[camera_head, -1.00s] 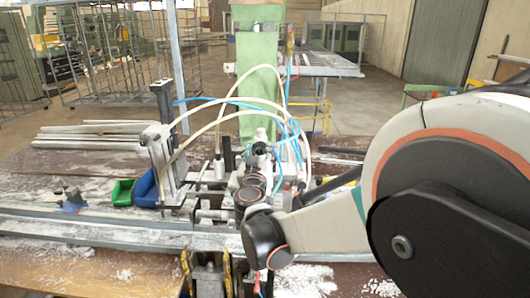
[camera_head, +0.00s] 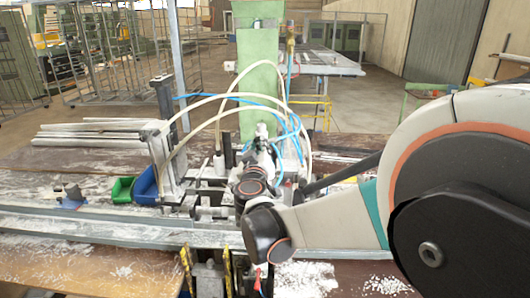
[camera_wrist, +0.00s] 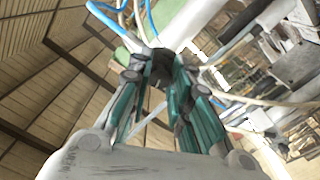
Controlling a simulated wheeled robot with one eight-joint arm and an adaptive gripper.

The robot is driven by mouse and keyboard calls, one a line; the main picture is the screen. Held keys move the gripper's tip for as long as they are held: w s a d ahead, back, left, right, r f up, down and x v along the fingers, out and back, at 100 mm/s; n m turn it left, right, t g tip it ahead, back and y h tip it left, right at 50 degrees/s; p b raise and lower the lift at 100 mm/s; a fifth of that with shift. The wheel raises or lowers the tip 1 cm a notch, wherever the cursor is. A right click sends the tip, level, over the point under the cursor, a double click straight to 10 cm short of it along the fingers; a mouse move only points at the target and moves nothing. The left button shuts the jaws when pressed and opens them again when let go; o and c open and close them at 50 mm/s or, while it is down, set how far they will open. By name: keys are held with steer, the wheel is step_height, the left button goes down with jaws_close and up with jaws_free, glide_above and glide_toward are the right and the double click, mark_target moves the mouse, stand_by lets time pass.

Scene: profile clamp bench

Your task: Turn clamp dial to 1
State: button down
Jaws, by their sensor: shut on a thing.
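The clamp machine (camera_head: 166,140) stands on the bench in the head view, with pale and blue hoses looping over it. My arm's wrist hides part of the machine, and my gripper's fingertips cannot be made out there. In the wrist view, my gripper (camera_wrist: 159,75) has teal-sided fingers, with their tips closed on either side of a dark, rounded knob, apparently the clamp dial (camera_wrist: 160,58). The fingers cover much of the knob. No number or mark on it can be read.
Blue and pale hoses (camera_wrist: 148,20) pass close to the fingertips. A blue bin (camera_head: 146,187) and a green bin (camera_head: 122,190) sit left of the machine. A long metal rail (camera_head: 90,228) runs along the bench front. Profiles (camera_head: 95,132) lie at the back left.

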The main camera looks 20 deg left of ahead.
steer(key=n+b, duration=0.3)
steer(key=n, duration=0.5)
steer(key=shift+n, duration=0.6)
steer(key=c, duration=1.4)
jaws_free()
